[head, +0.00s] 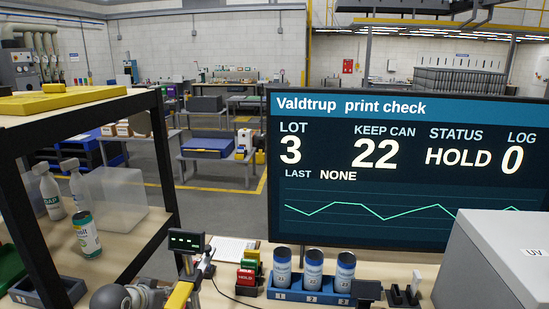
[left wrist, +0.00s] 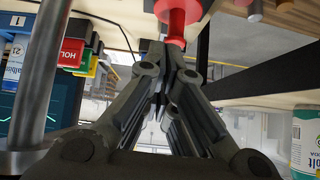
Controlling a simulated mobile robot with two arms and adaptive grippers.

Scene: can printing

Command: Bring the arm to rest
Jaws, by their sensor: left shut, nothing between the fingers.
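My left gripper (head: 150,294) is low in the head view, left of the small stand with a green-lit display (head: 187,241). In the left wrist view its dark fingers (left wrist: 167,65) are drawn together with nothing between them. A red stem with a flange (left wrist: 181,18) shows just past the fingertips; I cannot tell whether they touch it. My right gripper is not in view. Three cans with white and blue labels (head: 313,268) stand upright in a blue numbered rack (head: 320,295).
A black-framed shelf (head: 160,150) stands at left, holding a green-and-white can (head: 86,238), a spray bottle (head: 50,192) and a translucent bin (head: 118,195). Coloured blocks (head: 247,275) sit beside the rack. A large screen (head: 400,165) and a grey UV box (head: 495,265) stand at right.

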